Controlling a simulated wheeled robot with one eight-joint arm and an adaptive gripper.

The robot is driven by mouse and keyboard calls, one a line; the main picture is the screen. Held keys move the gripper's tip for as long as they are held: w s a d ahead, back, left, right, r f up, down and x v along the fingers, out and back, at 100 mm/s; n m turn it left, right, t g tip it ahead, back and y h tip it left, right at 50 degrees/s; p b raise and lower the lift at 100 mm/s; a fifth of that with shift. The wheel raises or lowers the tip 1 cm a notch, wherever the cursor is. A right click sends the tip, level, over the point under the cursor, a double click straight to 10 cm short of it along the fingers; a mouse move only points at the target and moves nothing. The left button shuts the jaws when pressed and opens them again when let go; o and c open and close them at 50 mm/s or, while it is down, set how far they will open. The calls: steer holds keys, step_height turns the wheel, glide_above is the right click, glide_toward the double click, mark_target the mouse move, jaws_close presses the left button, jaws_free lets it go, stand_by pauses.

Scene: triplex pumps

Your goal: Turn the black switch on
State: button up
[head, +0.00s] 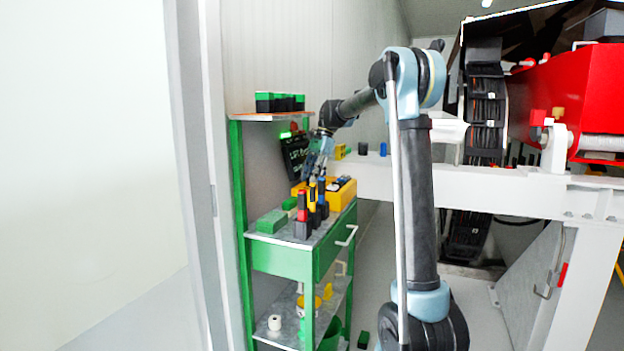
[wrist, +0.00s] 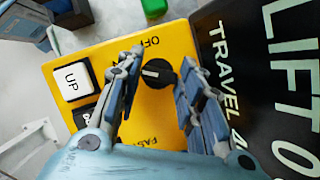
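The black switch (wrist: 157,73) is a round knob with a pale mark on the yellow control box (wrist: 110,55). Lettering that appears to read OFF is above the knob in the wrist view, and FAST is below it. My gripper (wrist: 161,62) is open, with one finger on each side of the knob. A gap shows on the left; whether the right finger touches the knob I cannot tell. In the head view my gripper (head: 318,168) is over the yellow box (head: 343,197) on the green cart, and the knob is hidden there.
A white UP button (wrist: 72,81) is left of the fingers. A black sign (wrist: 255,70) reading TRAVEL and LIFT is close on the right. In the head view, several coloured tools (head: 303,215) and a green box (head: 271,221) share the green cart (head: 283,261).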

steer(key=o, duration=0.3)
steer(key=shift+v, duration=3.95)
steer(key=shift+w, duration=0.15)
